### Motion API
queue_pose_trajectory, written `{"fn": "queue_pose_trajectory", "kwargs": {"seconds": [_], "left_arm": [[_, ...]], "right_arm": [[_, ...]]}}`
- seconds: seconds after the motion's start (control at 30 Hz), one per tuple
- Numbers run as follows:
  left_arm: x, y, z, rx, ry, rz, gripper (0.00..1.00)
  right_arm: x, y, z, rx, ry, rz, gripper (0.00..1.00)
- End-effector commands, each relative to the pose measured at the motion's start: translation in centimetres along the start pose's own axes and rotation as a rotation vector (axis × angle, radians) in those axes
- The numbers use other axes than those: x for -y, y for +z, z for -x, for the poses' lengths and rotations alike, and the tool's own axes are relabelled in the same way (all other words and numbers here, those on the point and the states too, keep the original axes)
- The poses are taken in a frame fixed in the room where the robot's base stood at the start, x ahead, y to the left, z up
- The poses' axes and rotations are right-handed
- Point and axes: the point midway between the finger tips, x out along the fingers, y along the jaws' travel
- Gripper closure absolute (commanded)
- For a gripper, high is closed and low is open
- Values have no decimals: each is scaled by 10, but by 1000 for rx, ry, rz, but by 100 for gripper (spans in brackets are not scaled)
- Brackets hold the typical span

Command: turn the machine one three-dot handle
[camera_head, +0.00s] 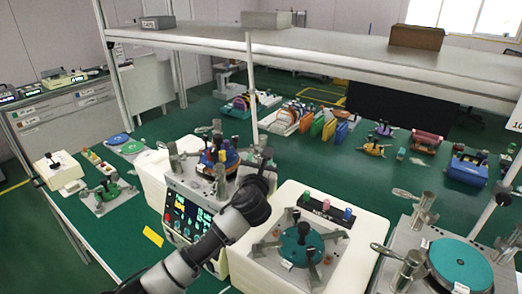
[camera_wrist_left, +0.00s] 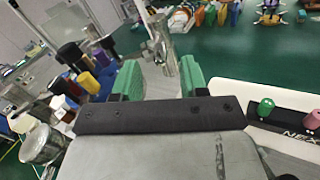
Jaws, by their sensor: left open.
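A machine (camera_head: 190,190) with a dark touch panel (camera_head: 185,215) stands left of centre in the head view. It carries a blue and orange disc (camera_head: 212,160) with dark upright knobs and metal posts around it. I cannot make out three dots on any handle. My left gripper (camera_head: 262,162) is at the right side of this machine, partly hidden by its own wrist. In the left wrist view its green fingers (camera_wrist_left: 160,80) are apart with nothing held between them. A metal post (camera_wrist_left: 162,45) shows beyond them. Black and yellow cylinders (camera_wrist_left: 88,82) stand left of the fingers. My right gripper is not in view.
A white machine (camera_head: 270,215) with a teal plate (camera_head: 302,245) and a knob strip stands right of my arm. Another machine with a teal disc (camera_head: 460,265) is at the far right. A grey shelf (camera_head: 300,50) hangs above the green bench.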

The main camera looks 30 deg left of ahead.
Motion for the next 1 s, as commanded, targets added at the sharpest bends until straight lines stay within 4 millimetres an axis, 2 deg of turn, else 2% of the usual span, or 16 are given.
{"fn": "queue_pose_trajectory", "kwargs": {"seconds": [0.1,0.3,0.5,0.73,1.0], "left_arm": [[0,2,-21,0,2,2,57],[0,1,-43,0,1,2,57],[0,0,-51,0,-1,2,57],[0,0,-52,0,0,1,57],[0,0,-51,0,0,1,97]], "right_arm": [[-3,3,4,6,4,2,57],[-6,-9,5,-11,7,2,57],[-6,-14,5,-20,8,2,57],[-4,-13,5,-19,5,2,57],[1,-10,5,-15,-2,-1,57]]}}
